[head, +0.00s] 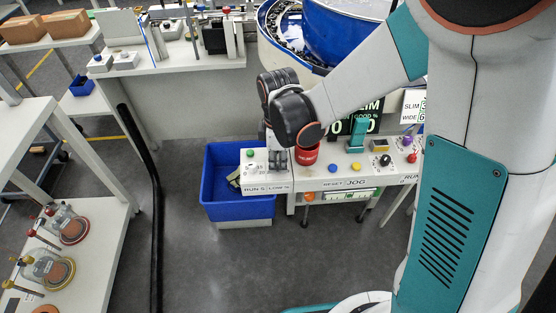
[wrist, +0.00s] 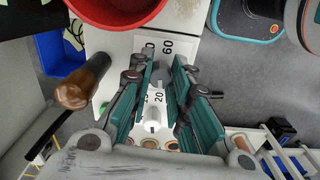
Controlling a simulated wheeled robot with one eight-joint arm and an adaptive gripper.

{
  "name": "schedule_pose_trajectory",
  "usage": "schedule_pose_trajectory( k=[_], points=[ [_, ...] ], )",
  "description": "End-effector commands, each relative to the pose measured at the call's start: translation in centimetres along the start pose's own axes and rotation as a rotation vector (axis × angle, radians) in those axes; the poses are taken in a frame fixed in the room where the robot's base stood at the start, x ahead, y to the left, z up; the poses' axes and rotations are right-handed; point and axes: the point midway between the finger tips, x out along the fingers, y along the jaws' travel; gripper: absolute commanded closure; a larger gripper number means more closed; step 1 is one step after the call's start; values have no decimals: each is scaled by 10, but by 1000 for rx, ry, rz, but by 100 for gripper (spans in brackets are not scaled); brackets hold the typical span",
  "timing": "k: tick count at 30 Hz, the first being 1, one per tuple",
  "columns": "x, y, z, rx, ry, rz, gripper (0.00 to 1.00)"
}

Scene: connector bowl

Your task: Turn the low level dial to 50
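The low level dial sits on the small white control box (head: 266,182) marked "RUN" and "LOW %", at the middle of the head view. The pointer's exact setting is too small to read. My gripper (wrist: 163,72) has its two teal-padded fingers apart, one on each side of the dial area. I cannot tell whether the pads touch the knob. In the head view the gripper is partly hidden by my wrist.
A green button (head: 250,153) is on the same box. A red cup (head: 307,155) stands to its right, close to my gripper. A blue bin (head: 225,211) stands to the left and below. A second panel (head: 352,176) with buttons and knobs lies right.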

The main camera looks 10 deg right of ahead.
Motion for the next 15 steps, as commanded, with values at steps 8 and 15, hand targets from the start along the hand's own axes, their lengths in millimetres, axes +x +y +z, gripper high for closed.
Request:
schedule_pose_trajectory(
  k=[8, 15],
  points=[
    [0, 0, 0, 26, 0, 0, 100],
    [0, 0, 0, 146, 0, 0, 100]
  ],
)
